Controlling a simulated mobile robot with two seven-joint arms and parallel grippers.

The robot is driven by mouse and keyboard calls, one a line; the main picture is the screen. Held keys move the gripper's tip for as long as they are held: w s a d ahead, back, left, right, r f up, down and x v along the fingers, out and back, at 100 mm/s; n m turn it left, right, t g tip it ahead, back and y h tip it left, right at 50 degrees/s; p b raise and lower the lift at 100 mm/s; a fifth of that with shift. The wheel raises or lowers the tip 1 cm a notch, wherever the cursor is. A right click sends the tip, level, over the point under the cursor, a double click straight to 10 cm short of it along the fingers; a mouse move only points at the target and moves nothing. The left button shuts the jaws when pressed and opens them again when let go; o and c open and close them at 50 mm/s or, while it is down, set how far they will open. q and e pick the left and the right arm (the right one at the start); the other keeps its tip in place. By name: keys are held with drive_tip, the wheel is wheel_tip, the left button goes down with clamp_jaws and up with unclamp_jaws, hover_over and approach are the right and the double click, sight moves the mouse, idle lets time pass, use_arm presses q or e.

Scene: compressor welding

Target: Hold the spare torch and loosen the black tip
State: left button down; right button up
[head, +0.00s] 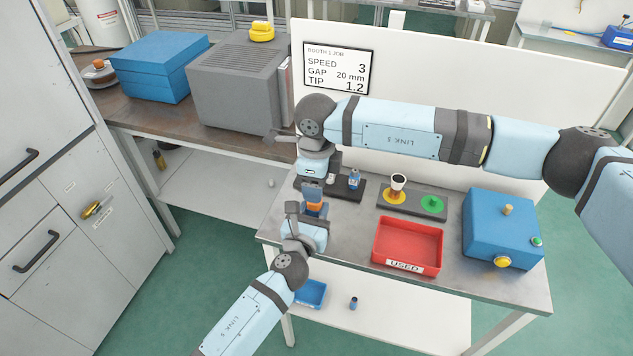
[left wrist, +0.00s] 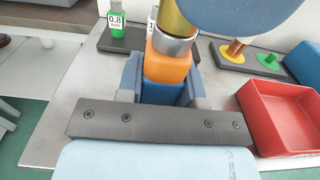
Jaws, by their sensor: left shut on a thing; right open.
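The spare torch (left wrist: 168,67) is upright in the left wrist view, with an orange body, a silver collar and a brass upper part. My left gripper (left wrist: 164,88) is shut around its body, one finger on each side. In the head view the torch's orange part (head: 314,209) shows small between my two arms. My right gripper (head: 312,183) is open just above the torch; whether it touches it I cannot tell. A large blue-grey shape hides the torch's top in the left wrist view. I cannot make out the black tip.
A dark holder (head: 344,188) with labelled tips stands behind the grippers. A copper nozzle (head: 398,186) stands on a yellow disc beside a green disc (head: 432,204). A red USED tray (head: 406,246) and a blue box (head: 501,228) are to the right. A white panel closes the back.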

wheel_tip(320, 180, up, 12)
drive_tip(key=shift+f, duration=0.15)
idle(0.3)
use_arm(q)
drive_tip(key=c, duration=0.7)
unclamp_jaws()
